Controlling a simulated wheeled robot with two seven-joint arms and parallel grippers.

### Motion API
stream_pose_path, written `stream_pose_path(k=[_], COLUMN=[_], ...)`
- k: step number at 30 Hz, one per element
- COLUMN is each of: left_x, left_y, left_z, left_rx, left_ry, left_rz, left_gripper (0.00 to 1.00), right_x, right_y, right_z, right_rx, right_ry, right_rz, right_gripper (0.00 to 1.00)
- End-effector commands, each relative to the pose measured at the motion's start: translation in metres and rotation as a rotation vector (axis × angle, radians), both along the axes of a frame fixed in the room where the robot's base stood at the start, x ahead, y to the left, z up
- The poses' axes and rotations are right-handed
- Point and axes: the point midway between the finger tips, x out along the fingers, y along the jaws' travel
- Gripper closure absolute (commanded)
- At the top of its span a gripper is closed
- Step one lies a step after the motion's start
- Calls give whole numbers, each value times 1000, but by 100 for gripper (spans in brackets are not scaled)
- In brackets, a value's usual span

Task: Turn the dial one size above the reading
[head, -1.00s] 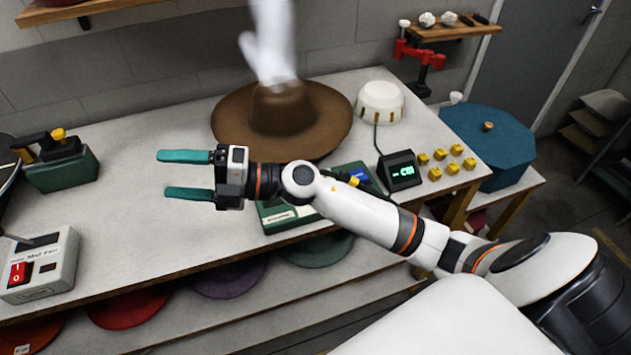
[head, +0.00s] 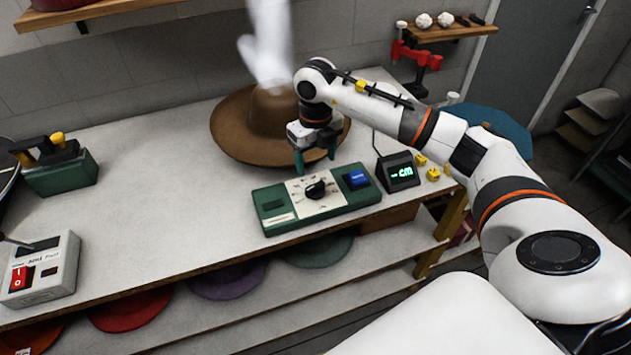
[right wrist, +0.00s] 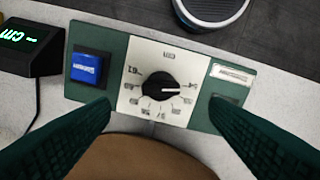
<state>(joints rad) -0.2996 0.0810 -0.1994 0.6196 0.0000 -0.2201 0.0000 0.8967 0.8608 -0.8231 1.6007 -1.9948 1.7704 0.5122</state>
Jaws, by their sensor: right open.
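The black display (head: 399,171) right of the box shows green "- cm". My right gripper (head: 316,166) points down, open and empty, just behind the dial and above it. Its two green fingers flank the dial in the wrist view, apart from it. My left gripper is not in view.
A brown hat (head: 240,125) with steam above it sits behind the box. A switch box (head: 42,270) with a red rocker and a green box (head: 60,170) stand at the left. Yellow blocks (head: 433,174) lie right of the display. The table's middle left is clear.

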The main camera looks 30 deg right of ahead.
Motion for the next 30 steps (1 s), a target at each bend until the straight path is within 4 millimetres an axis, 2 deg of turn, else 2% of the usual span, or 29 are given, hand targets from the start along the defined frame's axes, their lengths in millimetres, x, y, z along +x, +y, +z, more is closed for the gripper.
stream_pose_path(k=[6, 13, 18, 26, 30], left_x=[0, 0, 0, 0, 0], left_y=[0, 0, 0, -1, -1], left_z=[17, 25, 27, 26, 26], left_rx=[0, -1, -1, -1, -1], left_ry=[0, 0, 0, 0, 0], left_rz=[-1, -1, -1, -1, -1], left_gripper=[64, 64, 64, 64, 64], right_x=[-2, -1, 0, 0, 0], right_y=[1, 1, 1, 1, 1], right_z=[-44, -79, -89, -91, -90], right_rx=[2, 3, 2, 3, 3], right_ry=[6, 2, 0, -1, -1], right_rz=[1, 2, 3, 3, 3], right_gripper=[29, 29, 29, 29, 50])
